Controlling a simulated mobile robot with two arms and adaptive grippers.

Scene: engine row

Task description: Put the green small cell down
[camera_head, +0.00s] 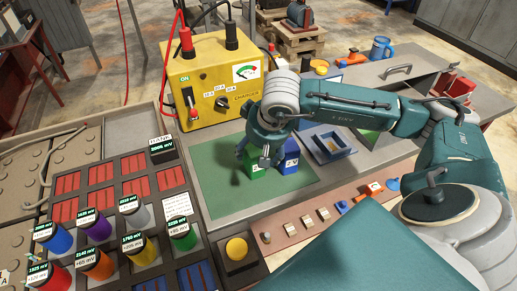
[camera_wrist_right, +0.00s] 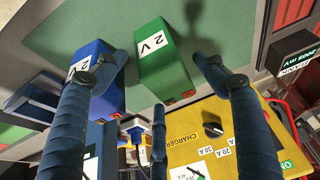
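The green small cell (camera_wrist_right: 165,70), marked "2 V", appears to stand on the green mat (camera_head: 222,178), close beside a blue cell (camera_wrist_right: 92,72) with the same mark. In the head view, the green cell (camera_head: 257,172) is partly hidden by my right gripper (camera_head: 257,157), which is over it. In the wrist view, the right gripper (camera_wrist_right: 160,66) has its fingers spread around the green cell, with a visible gap on the right side. One finger lies between the green and blue cells; whether it touches either is unclear. My left gripper is not in view.
The yellow charger (camera_head: 213,80) stands behind the mat. A blue tray (camera_head: 328,147) is to the right of the cells. A rack with coloured cylinders (camera_head: 130,215) is at left, with a yellow button (camera_head: 237,249) near it. The mat's left part is clear.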

